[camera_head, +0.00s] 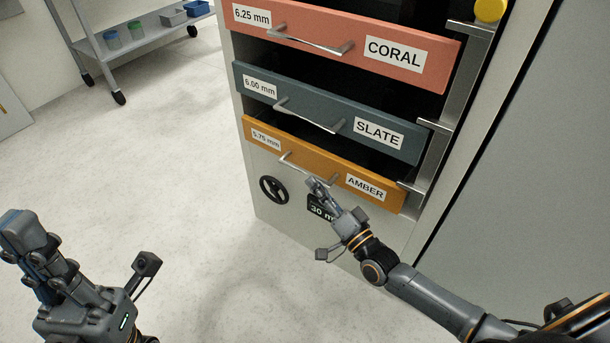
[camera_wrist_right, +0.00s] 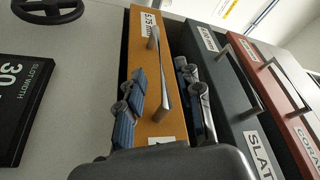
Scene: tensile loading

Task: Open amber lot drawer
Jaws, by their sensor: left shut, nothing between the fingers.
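The amber drawer front (camera_head: 345,180) is the lowest of three, labelled 5.75 mm and AMBER, with a silver bar handle (camera_head: 300,168). It also shows in the right wrist view (camera_wrist_right: 146,125). My right gripper (camera_head: 316,184) is at the right part of this handle. In the right wrist view, its fingers (camera_wrist_right: 160,72) stand apart, one on each side of the handle bar (camera_wrist_right: 163,75), with visible gaps to it. My left gripper (camera_head: 18,222) is shut and empty at the lower left, far from the cabinet.
The slate (camera_head: 310,115) and coral (camera_head: 335,45) drawers sit above, with their own bar handles. A black handwheel (camera_head: 274,190) and a dark slot-width sign (camera_head: 318,209) are below the amber drawer. A grey cart (camera_head: 140,42) stands at the back left. The floor before the cabinet is clear.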

